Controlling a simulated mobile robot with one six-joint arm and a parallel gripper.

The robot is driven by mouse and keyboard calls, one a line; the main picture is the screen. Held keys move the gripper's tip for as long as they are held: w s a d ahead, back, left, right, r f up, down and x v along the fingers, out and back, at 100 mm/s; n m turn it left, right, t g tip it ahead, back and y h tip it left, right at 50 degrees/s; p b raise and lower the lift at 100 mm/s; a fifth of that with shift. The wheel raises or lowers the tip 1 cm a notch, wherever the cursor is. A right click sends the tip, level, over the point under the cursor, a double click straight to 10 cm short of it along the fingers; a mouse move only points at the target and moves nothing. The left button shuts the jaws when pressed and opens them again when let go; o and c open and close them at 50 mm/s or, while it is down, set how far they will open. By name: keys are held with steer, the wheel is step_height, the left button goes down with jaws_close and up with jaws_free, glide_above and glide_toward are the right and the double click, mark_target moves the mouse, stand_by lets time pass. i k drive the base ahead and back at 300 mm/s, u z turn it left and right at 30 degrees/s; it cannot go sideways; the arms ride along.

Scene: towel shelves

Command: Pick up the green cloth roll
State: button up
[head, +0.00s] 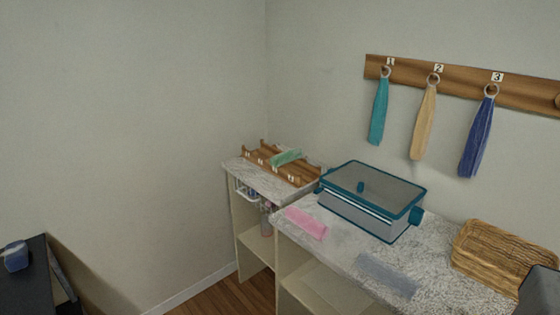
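The green cloth roll (287,157) lies on a wooden rack (304,179) with small numbered labels. The rack stands on the pale speckled top of a shelf unit (240,171) in the corner of the room. The roll looks small and far off, and its lower side is hidden by the rack. My gripper is not in view, and nothing is seen touching the roll.
A teal-framed lidded box (370,195), a pink cloth (306,223), a grey-blue cloth (386,274) and a wicker basket (500,250) occupy the nearer counter. Cloths hang from a wall rail (460,84). A dark surface (28,285) stands lower left, with clear floor between.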

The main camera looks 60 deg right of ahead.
mark_target(281, 159)
steer(key=z, duration=0.1)
steer(key=i, duration=0.95)
steer(key=u, duration=0.05)
